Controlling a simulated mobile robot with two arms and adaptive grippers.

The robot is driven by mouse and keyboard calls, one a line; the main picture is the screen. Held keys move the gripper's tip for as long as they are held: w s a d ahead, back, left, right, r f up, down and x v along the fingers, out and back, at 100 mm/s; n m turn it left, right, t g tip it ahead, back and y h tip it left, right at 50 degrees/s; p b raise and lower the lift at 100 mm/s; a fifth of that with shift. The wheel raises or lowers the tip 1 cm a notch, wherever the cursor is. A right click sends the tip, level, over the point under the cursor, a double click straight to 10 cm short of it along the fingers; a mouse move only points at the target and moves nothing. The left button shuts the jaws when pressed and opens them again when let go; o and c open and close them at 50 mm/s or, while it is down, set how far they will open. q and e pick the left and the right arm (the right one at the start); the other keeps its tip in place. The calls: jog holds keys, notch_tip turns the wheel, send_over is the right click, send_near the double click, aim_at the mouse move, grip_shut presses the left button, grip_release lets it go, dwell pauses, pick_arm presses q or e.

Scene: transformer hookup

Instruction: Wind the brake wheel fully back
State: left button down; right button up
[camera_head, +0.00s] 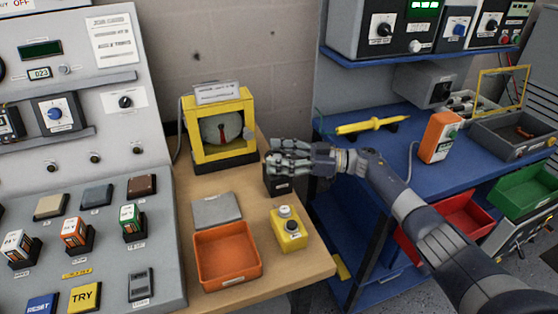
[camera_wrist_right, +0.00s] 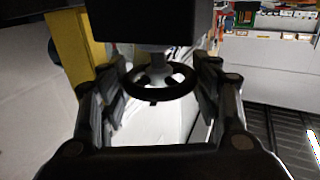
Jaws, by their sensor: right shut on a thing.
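The brake wheel (camera_wrist_right: 155,97) is a small black spoked handwheel on a pale stem below a dark block (camera_wrist_right: 160,20) in the right wrist view. My right gripper (camera_wrist_right: 160,88) has its fingers on both sides of the wheel and is shut on it. In the head view my right gripper (camera_head: 282,160) is at a small black box (camera_head: 279,187) on the wooden bench, and its fingers hide the wheel. My left gripper is not in view.
A yellow-framed unit (camera_head: 196,147) with a round window stands just left of my right gripper. An orange tray (camera_head: 228,279), a grey plate (camera_head: 216,210) and a yellow button box (camera_head: 289,236) are nearer. A blue bench (camera_head: 385,160) is to the right.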

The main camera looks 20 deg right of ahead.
aim_at(278, 156)
dwell(0.3)
jog(key=o, duration=1.1)
jog(key=shift+a+f, duration=0.1)
notch_tip(278, 156, up, 10)
jog(key=shift+r, duration=0.1)
